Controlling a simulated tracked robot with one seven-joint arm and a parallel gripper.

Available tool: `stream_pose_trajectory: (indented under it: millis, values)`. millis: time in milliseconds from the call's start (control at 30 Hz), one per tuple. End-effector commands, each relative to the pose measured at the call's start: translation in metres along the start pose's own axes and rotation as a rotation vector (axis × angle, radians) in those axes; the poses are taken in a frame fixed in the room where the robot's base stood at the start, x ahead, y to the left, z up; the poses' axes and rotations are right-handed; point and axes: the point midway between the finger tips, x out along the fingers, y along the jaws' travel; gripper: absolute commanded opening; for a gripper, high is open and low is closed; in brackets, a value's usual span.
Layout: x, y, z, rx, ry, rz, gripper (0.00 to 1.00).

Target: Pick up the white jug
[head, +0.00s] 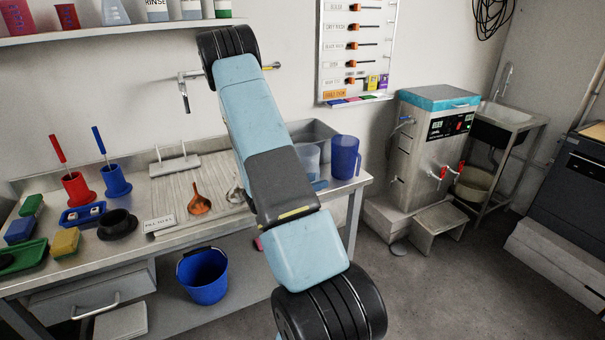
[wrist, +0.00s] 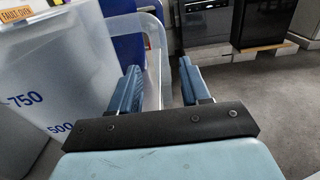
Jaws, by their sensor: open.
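The white jug (wrist: 60,75) is translucent with blue 750 and 500 marks and fills the left of the wrist view. Its looped handle (wrist: 158,45) shows between my finger lines, beyond or between the tips; I cannot tell the exact depth. My gripper (wrist: 158,75) is open, one finger on each side of the handle. In the head view the white jug (head: 308,157) stands at the right of the bench beside the sink basin, partly behind my arm.
A blue jug (head: 345,157) stands close to the right of the white jug; it also shows behind the handle in the wrist view (wrist: 127,48). A steel unit (head: 432,140) stands right of the bench.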

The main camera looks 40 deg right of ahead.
Motion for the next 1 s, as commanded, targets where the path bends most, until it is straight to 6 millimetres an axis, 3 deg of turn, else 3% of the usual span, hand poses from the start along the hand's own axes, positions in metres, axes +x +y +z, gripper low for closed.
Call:
stream_pose_trajectory:
  millis: [67,567,1000]
  values:
    - [-0.0001,0.0000,0.0000,0.000,0.000,0.000,0.47]
    - [-0.0003,-0.0001,0.0001,0.000,0.000,0.000,0.00]
    - [-0.0002,0.0001,0.0034,0.002,-0.001,-0.001,0.00]
